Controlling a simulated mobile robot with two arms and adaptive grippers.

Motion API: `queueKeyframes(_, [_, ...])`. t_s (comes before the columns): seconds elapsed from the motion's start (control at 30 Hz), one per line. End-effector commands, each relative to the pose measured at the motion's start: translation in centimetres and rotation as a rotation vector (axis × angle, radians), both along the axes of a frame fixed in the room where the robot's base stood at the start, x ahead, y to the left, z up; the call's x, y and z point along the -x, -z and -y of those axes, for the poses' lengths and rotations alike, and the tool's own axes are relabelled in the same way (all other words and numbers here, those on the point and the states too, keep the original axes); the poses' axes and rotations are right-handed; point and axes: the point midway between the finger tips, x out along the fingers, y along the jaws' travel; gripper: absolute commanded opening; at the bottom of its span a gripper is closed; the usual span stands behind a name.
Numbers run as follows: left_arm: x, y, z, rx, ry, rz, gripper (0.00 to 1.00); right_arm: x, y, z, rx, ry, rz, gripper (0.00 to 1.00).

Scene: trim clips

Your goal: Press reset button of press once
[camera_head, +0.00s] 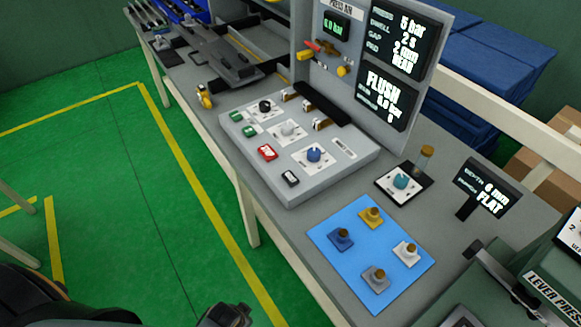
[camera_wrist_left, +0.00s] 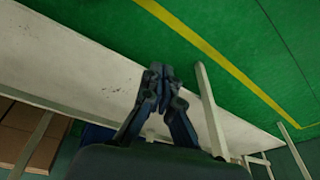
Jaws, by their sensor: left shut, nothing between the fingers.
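The grey control panel (camera_head: 335,172) of the press sits on the bench in the head view. A black button (camera_head: 290,178) with small white lettering, too small to read surely, is at its front corner. A red button (camera_head: 267,152) is beside it to the left. My left gripper (camera_wrist_left: 160,72) is shut and empty in the left wrist view, with the bench edge and green floor beyond it. In the head view, a dark part of it (camera_head: 226,314) shows at the bottom edge, in front of the bench and apart from the panel. My right gripper is not in view.
The panel also carries green buttons (camera_head: 236,117) and a blue knob (camera_head: 314,155). A blue mat (camera_head: 345,258) with several knobbed clips lies to its right. A display (camera_head: 488,188) and a lever press (camera_head: 530,285) stand farther right. The floor left of the bench is clear.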

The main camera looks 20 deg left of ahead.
Motion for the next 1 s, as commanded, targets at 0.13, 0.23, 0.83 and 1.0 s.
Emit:
queueKeyframes(0.13, [-4.7,-10.7,1.4,0.008,0.065,0.067,0.0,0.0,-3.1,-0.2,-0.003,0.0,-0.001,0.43])
queueKeyframes(0.23, [-7.4,-17.2,2.3,0.003,0.152,0.119,0.0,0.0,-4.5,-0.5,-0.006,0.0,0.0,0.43])
queueKeyframes(0.83, [-29.6,-40.5,5.3,-0.767,1.909,0.658,0.0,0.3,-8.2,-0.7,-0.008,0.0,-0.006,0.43])
queueKeyframes(1.0, [-31.8,-42.9,3.7,-0.942,2.116,0.665,0.0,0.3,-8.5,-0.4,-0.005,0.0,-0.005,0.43])
